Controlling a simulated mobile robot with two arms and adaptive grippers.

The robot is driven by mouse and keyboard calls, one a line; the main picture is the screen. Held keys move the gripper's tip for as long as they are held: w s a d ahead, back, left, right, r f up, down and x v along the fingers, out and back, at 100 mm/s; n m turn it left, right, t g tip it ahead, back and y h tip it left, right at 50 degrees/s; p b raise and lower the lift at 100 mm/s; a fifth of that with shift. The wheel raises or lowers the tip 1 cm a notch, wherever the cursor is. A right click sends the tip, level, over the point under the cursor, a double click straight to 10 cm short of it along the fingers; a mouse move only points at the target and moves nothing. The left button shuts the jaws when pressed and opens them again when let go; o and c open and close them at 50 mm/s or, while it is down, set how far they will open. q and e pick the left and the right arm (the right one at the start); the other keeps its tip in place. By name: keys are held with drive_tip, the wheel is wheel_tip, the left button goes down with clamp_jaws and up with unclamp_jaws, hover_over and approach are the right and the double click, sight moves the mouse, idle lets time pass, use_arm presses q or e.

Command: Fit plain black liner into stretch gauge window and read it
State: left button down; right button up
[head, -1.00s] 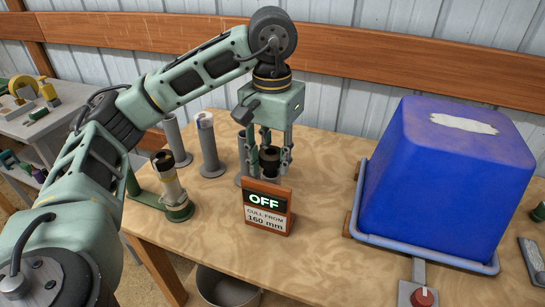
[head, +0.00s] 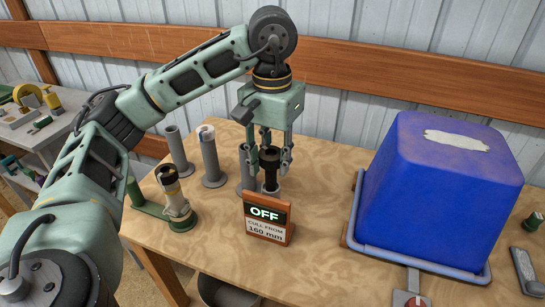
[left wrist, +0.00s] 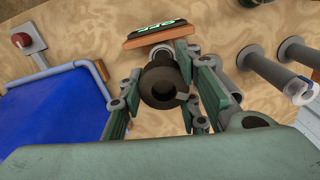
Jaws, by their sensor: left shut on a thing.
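My left gripper (head: 271,158) points down and is shut on a dark tubular liner (head: 269,166), held upright behind the sign. In the left wrist view, the liner's round open end (left wrist: 158,84) sits between the fingers. A grey piece shows at its lower end; I cannot tell whether it touches the table. The small sign (head: 267,221) reads OFF and CULL FROM 160 mm. I cannot tell where the gauge window is. My right gripper is out of view.
Several grey upright tubes (head: 212,160) stand behind and left of the gripper. Bare tabletop (head: 315,190) lies between sign and bin.

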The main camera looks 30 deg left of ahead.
sight(272, 171)
use_arm(q)
drive_tip(key=shift+r+p, duration=4.4)
drive_tip(key=shift+r, duration=0.45)
drive_tip(key=shift+f, duration=0.25)
drive_tip(key=shift+f+b, duration=5.85)
drive_tip(key=shift+f, duration=0.55)
